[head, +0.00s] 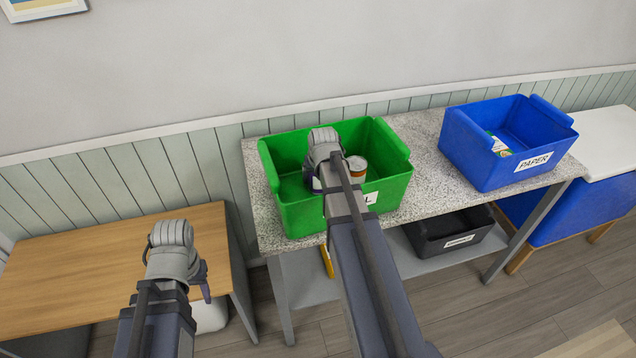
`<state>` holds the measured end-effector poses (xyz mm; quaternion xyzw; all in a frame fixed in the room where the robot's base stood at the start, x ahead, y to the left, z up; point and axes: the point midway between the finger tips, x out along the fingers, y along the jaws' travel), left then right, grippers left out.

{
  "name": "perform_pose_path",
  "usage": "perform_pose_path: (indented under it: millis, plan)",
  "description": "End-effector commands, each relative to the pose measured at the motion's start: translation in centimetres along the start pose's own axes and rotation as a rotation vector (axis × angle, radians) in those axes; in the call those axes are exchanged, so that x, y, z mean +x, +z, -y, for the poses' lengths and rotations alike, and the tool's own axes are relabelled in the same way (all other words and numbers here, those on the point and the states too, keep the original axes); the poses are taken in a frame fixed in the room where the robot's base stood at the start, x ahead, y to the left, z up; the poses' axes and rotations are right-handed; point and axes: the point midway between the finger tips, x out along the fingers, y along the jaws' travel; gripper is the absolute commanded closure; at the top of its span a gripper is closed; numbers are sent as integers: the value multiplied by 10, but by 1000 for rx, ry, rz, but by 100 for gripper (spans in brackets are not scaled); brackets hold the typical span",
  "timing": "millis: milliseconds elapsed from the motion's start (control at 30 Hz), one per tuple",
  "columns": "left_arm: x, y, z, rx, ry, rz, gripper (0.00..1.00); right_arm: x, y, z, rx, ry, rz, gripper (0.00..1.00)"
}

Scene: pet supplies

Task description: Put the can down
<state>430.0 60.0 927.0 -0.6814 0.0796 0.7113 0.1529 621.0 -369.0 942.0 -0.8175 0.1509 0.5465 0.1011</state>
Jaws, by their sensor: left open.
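A can (356,168) with a pale metal top and a brown and white side shows inside the green bin (300,214), just right of my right gripper. My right gripper (318,178) is over and partly inside this bin. My own wrist and arm hide its jaws, so I cannot tell whether they touch the can. They also hide the can's lower part and most of the bin's label. My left gripper (206,288) is open at the lower left, in front of the wooden table (95,255), away from the bin.
A blue bin (470,150) labelled PAPER stands on the same speckled counter (427,150), with a carton (499,146) inside. A dark bin (445,238) sits on the shelf below. The counter between the green and blue bins is clear.

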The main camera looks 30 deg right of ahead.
Motion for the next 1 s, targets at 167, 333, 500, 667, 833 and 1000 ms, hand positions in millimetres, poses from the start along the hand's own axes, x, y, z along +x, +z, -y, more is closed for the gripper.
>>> perform_pose_path:
  millis: [167,333,500,667,833,1000]
  plan:
    - [-1,0,0,0,0,0,50,-1,0,0,0,0,0,74]
    - [3,0,0,0,0,0,50,3,1,0,0,0,0,74]
    - [2,0,0,0,0,0,50,2,1,0,0,0,0,5]
    - [2,0,0,0,0,0,50,2,1,0,0,0,0,0]
    - [1,0,0,0,0,0,50,1,0,0,0,0,0,0]
    - [-6,0,1,0,0,0,50,-6,-1,0,0,0,0,0]
